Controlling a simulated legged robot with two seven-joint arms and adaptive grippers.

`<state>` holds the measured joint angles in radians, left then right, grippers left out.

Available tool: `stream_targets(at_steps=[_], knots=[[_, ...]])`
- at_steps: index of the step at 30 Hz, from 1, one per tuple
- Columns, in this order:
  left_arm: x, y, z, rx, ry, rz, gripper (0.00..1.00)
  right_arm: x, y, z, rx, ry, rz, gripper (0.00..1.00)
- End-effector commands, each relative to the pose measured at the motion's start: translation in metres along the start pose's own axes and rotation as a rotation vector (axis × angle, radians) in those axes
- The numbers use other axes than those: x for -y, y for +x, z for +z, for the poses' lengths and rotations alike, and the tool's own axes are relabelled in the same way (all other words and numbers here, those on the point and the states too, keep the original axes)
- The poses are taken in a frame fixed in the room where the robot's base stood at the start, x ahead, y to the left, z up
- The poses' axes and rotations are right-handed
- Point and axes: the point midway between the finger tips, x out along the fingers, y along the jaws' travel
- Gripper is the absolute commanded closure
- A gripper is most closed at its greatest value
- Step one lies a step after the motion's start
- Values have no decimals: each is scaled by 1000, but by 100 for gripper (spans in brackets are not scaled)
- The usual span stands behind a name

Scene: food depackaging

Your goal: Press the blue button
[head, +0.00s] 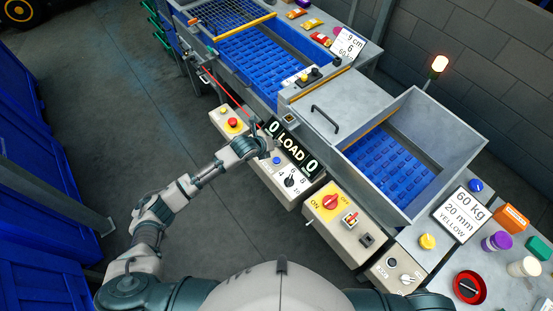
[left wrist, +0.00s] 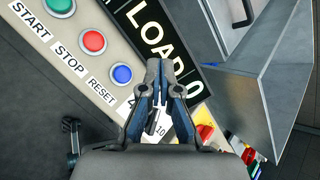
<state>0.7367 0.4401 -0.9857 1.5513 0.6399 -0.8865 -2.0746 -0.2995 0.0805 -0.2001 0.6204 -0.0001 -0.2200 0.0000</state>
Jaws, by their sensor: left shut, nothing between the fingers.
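The blue button (left wrist: 121,74) is round, set in a grey ring and labelled RESET on a cream panel. In the head view the blue button (head: 276,160) shows small, just below the LOAD display. My left gripper (head: 266,143) is beside it, over the panel and display edge. In the left wrist view the left gripper (left wrist: 164,66) is shut and empty, its tips to the right of the blue button, over the LOAD display. I see no contact with the button. My right gripper is not in view.
A red STOP button (left wrist: 93,42) and green START button (left wrist: 60,8) sit in line with the blue one. A rotary dial (head: 291,182) is on the same panel. A red-on-yellow ON/OFF switch (head: 331,202) stands right. A metal hopper (head: 464,124) rises behind.

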Motion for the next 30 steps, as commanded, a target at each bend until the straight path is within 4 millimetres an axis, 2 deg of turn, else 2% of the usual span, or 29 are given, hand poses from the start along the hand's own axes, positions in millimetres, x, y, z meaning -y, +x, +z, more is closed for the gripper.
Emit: stream_targets(at_steps=[14, 22, 30], knots=[[-1, 2, 1, 0, 17, 0, 100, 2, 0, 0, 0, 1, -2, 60], [-12, 16, -10, -1, 15, 0, 100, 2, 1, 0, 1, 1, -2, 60], [-34, 47, -32, -1, 14, 0, 100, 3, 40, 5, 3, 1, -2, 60]])
